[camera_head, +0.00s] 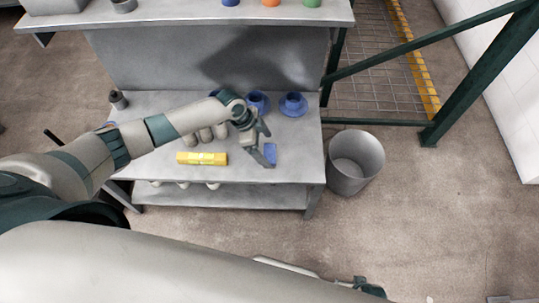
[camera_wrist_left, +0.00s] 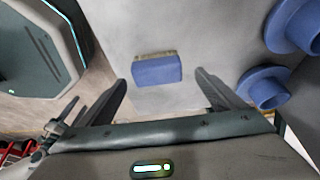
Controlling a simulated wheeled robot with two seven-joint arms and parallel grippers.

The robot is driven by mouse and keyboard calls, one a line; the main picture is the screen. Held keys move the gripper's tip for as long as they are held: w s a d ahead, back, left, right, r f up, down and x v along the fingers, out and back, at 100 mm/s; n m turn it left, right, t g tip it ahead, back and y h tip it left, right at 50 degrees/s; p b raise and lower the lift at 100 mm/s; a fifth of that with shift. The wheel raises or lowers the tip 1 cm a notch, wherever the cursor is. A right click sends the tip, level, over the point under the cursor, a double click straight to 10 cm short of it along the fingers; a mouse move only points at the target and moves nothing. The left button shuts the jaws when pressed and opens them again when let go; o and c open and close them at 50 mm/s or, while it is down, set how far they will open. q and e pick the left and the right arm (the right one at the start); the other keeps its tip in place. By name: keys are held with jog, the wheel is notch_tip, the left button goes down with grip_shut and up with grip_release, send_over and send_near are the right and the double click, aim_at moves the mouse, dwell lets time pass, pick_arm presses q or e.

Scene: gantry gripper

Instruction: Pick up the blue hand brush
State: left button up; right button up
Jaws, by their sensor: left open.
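The blue hand brush (camera_head: 270,153) lies on the grey table (camera_head: 300,150), near its right front part. In the left wrist view the brush (camera_wrist_left: 157,71) is a blue block with a pale bristle strip along its far edge. My left gripper (camera_head: 264,150) is open and empty above the brush. In the wrist view the brush sits ahead of the gap between the two fingers (camera_wrist_left: 162,84), apart from both. How high the fingers are above it is hard to tell. My right gripper (camera_head: 370,288) seems to show only in part at the bottom edge.
A yellow block (camera_head: 202,158) lies left of the brush. A grey bin (camera_head: 355,162) stands right of the table. A raised shelf (camera_head: 200,14) runs behind.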

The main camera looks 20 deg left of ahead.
aim_at(269, 153)
pick_arm(q)
jog(key=shift+s+x, duration=0.2)
jog(key=shift+x, duration=1.85)
jog(key=c, duration=1.2)
